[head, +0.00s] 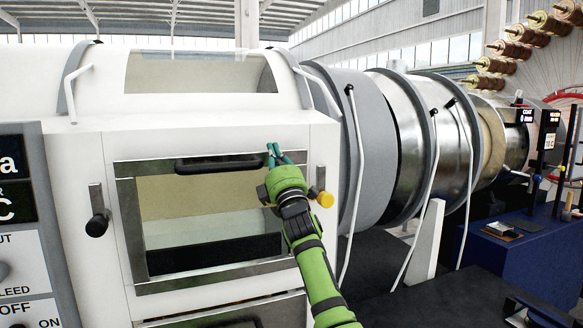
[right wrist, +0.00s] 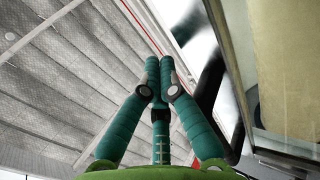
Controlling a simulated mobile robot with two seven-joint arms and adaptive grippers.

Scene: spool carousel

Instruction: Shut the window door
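The window door (head: 128,222) is a metal-framed glass pane on the front of a white machine, with a black bar handle (head: 222,163) along its top edge. I cannot tell whether it sits flush or stands slightly ajar. My right gripper (head: 273,150) is at the right end of the handle, near the door's upper right corner. In the right wrist view its teal fingers (right wrist: 160,66) meet at the tips, with nothing seen between them. The door's edge and pane (right wrist: 290,70) are to the right of them, and a blurred black bar lies close beside. My left gripper is not in view.
A control panel (head: 22,250) stands at far left. Large metal drums (head: 400,140) and a blue bench (head: 500,250) are to the right.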

